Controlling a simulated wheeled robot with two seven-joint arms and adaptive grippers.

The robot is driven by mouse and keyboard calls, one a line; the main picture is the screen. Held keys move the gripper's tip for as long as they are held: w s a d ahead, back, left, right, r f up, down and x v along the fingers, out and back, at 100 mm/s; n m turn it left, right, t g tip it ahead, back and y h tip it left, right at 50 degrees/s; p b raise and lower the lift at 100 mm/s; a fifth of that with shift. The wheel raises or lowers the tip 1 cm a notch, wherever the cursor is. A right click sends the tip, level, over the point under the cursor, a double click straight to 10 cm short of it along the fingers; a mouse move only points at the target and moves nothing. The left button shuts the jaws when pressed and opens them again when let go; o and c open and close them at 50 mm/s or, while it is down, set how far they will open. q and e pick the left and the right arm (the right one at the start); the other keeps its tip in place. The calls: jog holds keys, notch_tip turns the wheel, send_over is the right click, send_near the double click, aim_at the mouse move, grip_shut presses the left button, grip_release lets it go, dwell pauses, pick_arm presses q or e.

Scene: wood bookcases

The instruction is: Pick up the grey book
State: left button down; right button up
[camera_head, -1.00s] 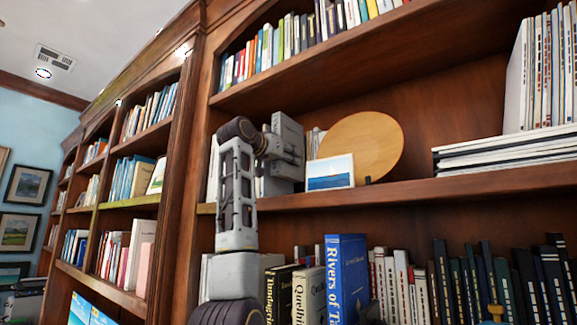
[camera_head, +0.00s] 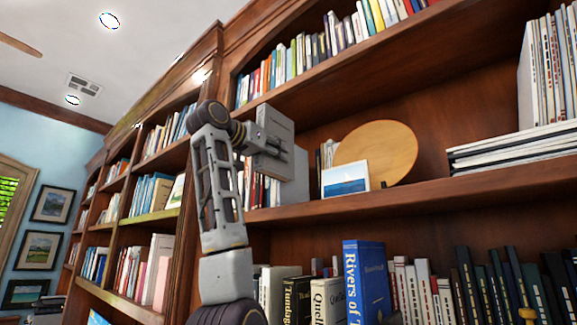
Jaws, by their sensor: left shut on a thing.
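The grey book (camera_head: 277,124) is a plain grey slab at the upper middle left, in front of the middle shelf. My left gripper (camera_head: 268,147) is shut on it, with the arm coming up from below on the left. The book stands roughly upright and slightly tilted in the view, above the shelf board. The fingers are small and partly hidden against the book. My right gripper is not in view.
Books and a pale block (camera_head: 294,181) stand on the middle shelf behind the gripper. A round wooden plate (camera_head: 385,145) and a small framed picture (camera_head: 345,180) stand to the right. The shelf board (camera_head: 430,194) is bare in front. Books fill the shelf below.

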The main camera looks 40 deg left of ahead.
pick_arm(q)
jog(key=b, duration=0.1)
send_over(258, 171)
jog(key=shift+s+d, duration=0.1)
jog(key=shift+s, duration=0.1)
dwell(1.0)
